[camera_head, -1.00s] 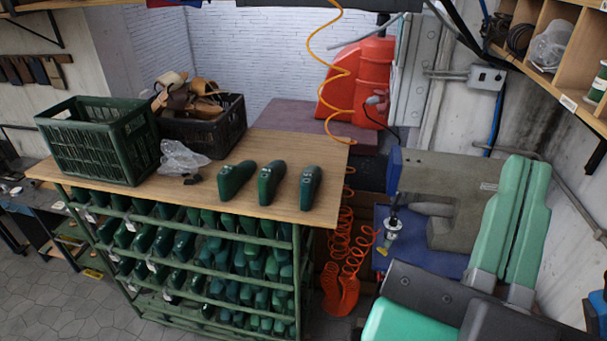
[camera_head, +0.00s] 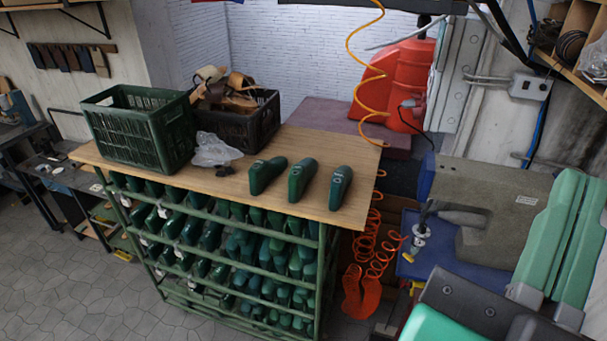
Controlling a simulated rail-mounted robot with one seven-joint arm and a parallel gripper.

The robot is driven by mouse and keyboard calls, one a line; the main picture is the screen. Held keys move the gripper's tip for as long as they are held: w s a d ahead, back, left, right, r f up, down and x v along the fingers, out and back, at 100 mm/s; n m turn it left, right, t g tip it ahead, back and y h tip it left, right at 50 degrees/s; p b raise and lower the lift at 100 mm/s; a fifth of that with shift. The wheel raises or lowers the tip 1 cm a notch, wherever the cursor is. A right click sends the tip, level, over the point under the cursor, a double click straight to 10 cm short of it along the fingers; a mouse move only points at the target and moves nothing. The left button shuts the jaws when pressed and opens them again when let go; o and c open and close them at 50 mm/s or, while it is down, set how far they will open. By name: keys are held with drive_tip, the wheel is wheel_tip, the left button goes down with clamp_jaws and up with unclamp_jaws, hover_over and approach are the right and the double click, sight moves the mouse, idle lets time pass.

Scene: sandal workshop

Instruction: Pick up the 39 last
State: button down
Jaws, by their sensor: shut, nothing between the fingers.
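Three dark green lasts stand in a row on the wooden top (camera_head: 230,187) of a green rack. They are the left last (camera_head: 266,176), the middle last (camera_head: 301,181) and the right last (camera_head: 340,186), with small gaps between them. Each has small pale marks on top, too small to read, so I cannot tell which is the 39. My gripper is not in view. Only links of my arm show at the lower right, apart from the lasts.
A green crate (camera_head: 137,135), a black crate of sandals (camera_head: 246,132) and a clear plastic bag (camera_head: 215,150) stand left of the lasts. The rack shelves (camera_head: 210,245) hold many lasts. A sewing machine (camera_head: 495,200) stands right; an orange coiled hose (camera_head: 368,85) hangs behind.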

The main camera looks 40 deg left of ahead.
drive_tip(key=c, duration=2.1)
unclamp_jaws()
drive_tip(key=o, duration=1.3)
